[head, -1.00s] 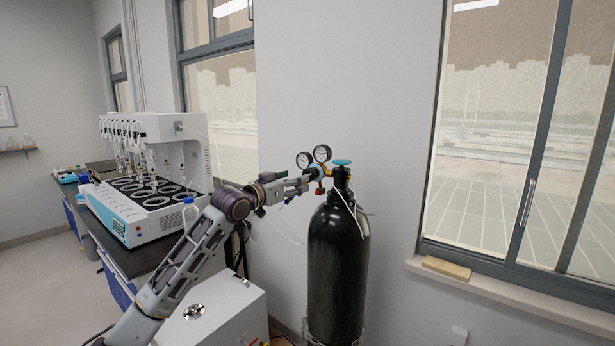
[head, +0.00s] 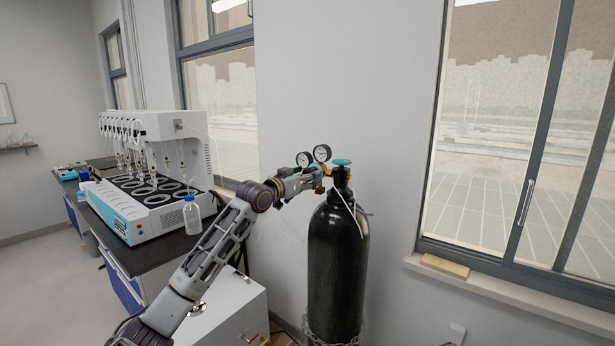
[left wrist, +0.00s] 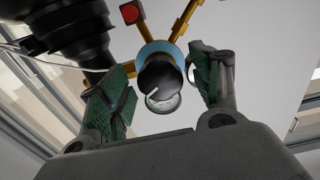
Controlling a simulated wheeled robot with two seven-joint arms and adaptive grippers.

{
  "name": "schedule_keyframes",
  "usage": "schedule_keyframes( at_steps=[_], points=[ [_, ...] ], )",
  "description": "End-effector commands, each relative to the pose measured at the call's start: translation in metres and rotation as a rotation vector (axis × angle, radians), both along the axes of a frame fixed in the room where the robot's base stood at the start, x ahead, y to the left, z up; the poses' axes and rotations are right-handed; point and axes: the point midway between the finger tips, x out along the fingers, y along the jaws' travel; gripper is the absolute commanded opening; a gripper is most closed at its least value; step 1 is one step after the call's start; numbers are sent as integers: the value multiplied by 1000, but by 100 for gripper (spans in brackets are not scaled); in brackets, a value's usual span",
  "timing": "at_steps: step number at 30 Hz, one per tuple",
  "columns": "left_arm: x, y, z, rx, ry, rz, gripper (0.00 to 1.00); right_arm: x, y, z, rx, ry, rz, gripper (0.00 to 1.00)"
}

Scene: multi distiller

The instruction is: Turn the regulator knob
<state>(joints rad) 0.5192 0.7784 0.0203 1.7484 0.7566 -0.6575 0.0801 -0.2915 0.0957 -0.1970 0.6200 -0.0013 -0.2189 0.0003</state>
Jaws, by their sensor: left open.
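The regulator, with two round white-faced gauges (head: 322,153), is mounted at the top of a tall black gas cylinder (head: 337,262). The black regulator knob (left wrist: 157,76) shows in the left wrist view in front of a light-blue ring. My left gripper (head: 318,178) is at the regulator, reaching in from the left. In the left wrist view it is open (left wrist: 160,90), with a green-padded finger on each side of the knob and visible gaps between. In the head view the gripper hides the knob. My right gripper is in neither view.
A teal handwheel (head: 342,162) tops the cylinder, right beside the regulator. A white distiller (head: 150,165) with several glass pieces stands on the dark bench at left, with a blue-capped bottle (head: 192,216) at its corner. A wall and windows are behind.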

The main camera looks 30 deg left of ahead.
Motion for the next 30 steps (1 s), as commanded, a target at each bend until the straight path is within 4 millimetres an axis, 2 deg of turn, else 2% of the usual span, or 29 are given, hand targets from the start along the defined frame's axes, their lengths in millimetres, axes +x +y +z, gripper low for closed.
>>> schedule_keyframes(
  at_steps=[14,25,30],
  points=[
    [6,-1,0,0,1,0,64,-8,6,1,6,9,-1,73],
    [5,-1,-1,0,1,0,18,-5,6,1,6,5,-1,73],
    [5,0,0,17,0,0,18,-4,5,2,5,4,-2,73]
  ],
)
